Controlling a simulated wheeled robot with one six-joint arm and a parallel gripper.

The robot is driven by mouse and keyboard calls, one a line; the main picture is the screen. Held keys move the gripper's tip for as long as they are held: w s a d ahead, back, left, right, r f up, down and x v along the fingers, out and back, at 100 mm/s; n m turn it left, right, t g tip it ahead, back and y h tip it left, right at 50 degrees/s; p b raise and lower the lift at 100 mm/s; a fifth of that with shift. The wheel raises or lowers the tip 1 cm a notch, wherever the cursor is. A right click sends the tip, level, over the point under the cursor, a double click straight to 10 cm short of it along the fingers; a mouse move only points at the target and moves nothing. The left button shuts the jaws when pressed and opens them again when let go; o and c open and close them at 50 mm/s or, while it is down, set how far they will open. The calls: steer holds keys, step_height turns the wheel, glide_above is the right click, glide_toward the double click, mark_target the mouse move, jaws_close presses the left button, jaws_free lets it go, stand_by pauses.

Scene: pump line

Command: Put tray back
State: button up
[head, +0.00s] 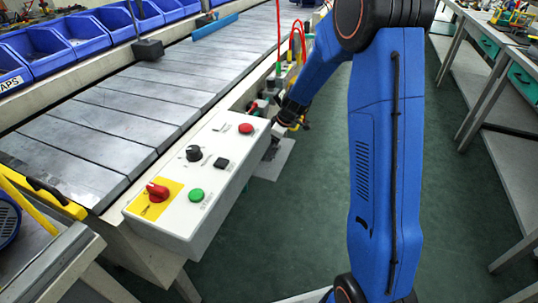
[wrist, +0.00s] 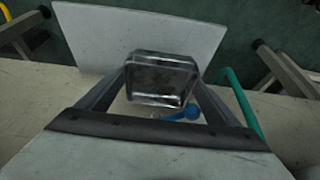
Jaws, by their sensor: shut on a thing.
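In the wrist view, my gripper (wrist: 160,76) is shut on a small, glossy, dark grey box-like thing (wrist: 162,82), which looks like the tray. It has pale, rounded edges and sits between the two fingers. I cannot tell what, if anything, is in it. In the head view, my gripper (head: 271,146) is small and dark beside the line, past the control box, which partly hides it. The tray cannot be made out clearly there.
A flat grey plate (head: 278,160) lies low beside the line; a pale plate (wrist: 140,28) shows in the wrist view. A control box (head: 190,178) juts out nearby. Blue bins (head: 75,42) line the slatted conveyor (head: 125,105). Green floor (head: 300,215) is open; workbenches (head: 490,60) stand right.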

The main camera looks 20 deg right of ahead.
mark_target(270, 153)
steer(key=shift+w+a+f, duration=0.1)
steer(key=shift+f, duration=1.1)
steer(key=shift+a+f, duration=0.1)
steer(key=shift+f, duration=1.05)
steer(key=o, duration=1)
steer(key=shift+f, duration=0.1)
